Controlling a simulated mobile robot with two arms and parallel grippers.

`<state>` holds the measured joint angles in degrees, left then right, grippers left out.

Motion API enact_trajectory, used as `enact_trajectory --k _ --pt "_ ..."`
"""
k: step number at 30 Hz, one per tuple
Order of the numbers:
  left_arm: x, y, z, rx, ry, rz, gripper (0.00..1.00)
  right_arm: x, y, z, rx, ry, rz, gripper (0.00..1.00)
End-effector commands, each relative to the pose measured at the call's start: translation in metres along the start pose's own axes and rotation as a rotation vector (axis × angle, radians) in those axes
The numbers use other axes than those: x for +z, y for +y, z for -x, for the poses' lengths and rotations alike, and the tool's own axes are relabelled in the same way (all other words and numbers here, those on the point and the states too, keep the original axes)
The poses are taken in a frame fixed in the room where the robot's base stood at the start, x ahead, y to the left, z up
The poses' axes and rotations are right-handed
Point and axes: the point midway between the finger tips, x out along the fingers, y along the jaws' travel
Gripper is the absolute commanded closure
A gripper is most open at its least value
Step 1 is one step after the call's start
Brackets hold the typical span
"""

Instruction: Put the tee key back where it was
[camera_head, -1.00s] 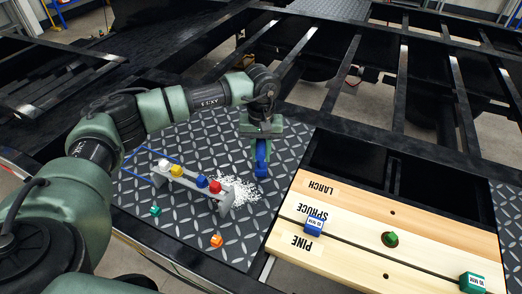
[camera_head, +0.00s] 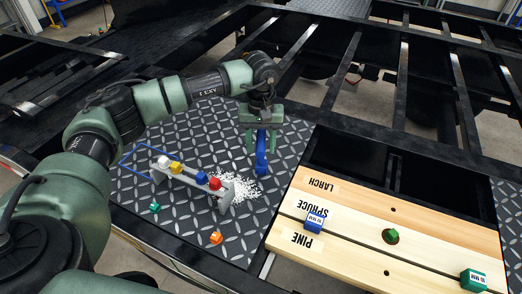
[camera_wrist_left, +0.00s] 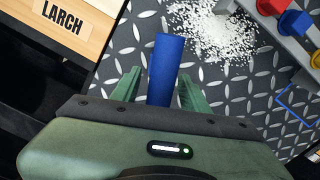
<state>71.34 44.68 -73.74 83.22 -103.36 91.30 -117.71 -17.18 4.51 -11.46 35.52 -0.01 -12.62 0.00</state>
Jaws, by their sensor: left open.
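A blue piece (camera_head: 261,153), perhaps the tee key, stands on or just above the dark tread plate (camera_head: 200,130). My left gripper (camera_head: 262,143) is over it, with its green fingers open on either side. In the left wrist view, its blue round bar (camera_wrist_left: 166,70) lies between the fingers (camera_wrist_left: 155,88), with a gap on both sides. Its lower end and any cross bar are hard to make out. My right gripper is not in view.
A grey rack (camera_head: 190,182) with white, yellow, blue and red knobs stands left, beside a blue outline (camera_head: 128,160) and white granules (camera_head: 240,186). Small green (camera_head: 155,207) and orange (camera_head: 216,237) pieces lie in front. Labelled planks (camera_head: 350,205) with blocks are at right.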

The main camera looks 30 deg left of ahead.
Motion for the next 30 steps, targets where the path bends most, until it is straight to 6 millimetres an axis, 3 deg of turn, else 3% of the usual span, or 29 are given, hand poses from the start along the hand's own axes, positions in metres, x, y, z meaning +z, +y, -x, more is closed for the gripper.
enact_trajectory --k 3,13,19,30 --pt "-0.001 0.000 0.024 0.003 0.006 -0.001 0.55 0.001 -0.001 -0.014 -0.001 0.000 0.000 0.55" --pt "0.000 0.001 0.086 0.002 0.003 -0.001 0.55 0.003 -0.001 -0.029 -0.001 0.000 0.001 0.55" --pt "0.000 0.000 0.099 0.000 0.001 -0.001 0.55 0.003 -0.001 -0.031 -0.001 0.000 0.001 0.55" --pt "0.000 0.000 0.099 0.000 0.001 -0.001 0.55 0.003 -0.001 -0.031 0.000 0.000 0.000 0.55"
